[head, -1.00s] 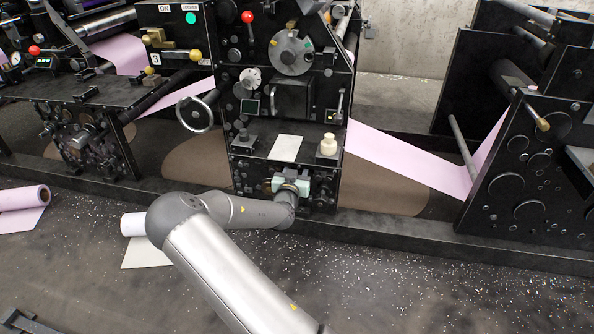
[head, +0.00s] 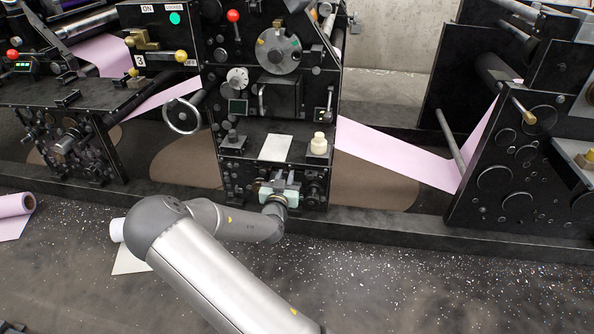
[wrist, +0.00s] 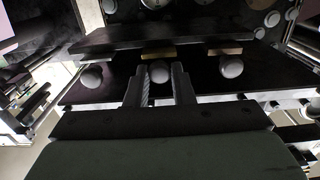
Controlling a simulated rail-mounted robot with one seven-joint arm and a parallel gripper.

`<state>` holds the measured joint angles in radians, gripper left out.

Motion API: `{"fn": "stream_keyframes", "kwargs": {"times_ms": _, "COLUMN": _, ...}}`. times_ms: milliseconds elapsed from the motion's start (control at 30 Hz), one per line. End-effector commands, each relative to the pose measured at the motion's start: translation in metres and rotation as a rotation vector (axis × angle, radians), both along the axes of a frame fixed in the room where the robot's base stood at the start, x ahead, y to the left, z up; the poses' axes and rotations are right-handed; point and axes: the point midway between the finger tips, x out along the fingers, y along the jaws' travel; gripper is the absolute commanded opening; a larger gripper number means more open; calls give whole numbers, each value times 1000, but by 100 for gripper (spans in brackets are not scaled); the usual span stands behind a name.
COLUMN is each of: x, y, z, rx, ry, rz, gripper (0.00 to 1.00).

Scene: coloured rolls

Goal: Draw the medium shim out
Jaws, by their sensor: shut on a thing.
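In the wrist view, three round grey knobs stand in a row under a dark plate: a left knob (wrist: 90,77), a middle knob (wrist: 160,72) and a right knob (wrist: 232,68). Brass strips show above the middle knob (wrist: 158,54) and the right knob (wrist: 225,52). I cannot tell by size which is the medium shim. My gripper (wrist: 160,76) is shut on the middle knob, one finger on each side. In the head view, my gripper's pale green body (head: 281,189) is at the lower front of the central black machine; its fingertips and the shims are hidden there.
The central machine's shelf (head: 240,148) lies above my gripper, with a pale sheet (head: 276,148) and a cream knobbed piece (head: 318,145) on it. A black floor rail (head: 400,224) runs along the machine's foot. A pink roll (head: 14,214) lies on the floor at left.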

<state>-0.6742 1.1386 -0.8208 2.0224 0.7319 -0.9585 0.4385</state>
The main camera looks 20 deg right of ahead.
Motion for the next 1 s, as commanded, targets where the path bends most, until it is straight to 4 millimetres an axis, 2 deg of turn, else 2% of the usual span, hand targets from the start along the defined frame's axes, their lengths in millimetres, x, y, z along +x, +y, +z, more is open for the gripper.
{"fn": "stream_keyframes", "kwargs": {"times_ms": 200, "x": -4, "y": 0, "z": -3, "rx": 1, "ry": 7, "rz": -5, "gripper": 0}}
{"fn": "stream_keyframes", "kwargs": {"times_ms": 233, "x": -4, "y": 0, "z": -3, "rx": 1, "ry": 7, "rz": -5, "gripper": 24}}
{"fn": "stream_keyframes", "kwargs": {"times_ms": 300, "x": -4, "y": 0, "z": -3, "rx": 1, "ry": 7, "rz": -5, "gripper": 42}}
{"fn": "stream_keyframes", "kwargs": {"times_ms": 667, "x": -6, "y": 1, "z": -2, "rx": 1, "ry": 5, "rz": -4, "gripper": 42}}
{"fn": "stream_keyframes", "kwargs": {"times_ms": 833, "x": -25, "y": 15, "z": 0, "rx": 1, "ry": 7, "rz": -2, "gripper": 42}}
{"fn": "stream_keyframes", "kwargs": {"times_ms": 1000, "x": -60, "y": 37, "z": 0, "rx": 2, "ry": 8, "rz": -1, "gripper": 42}}
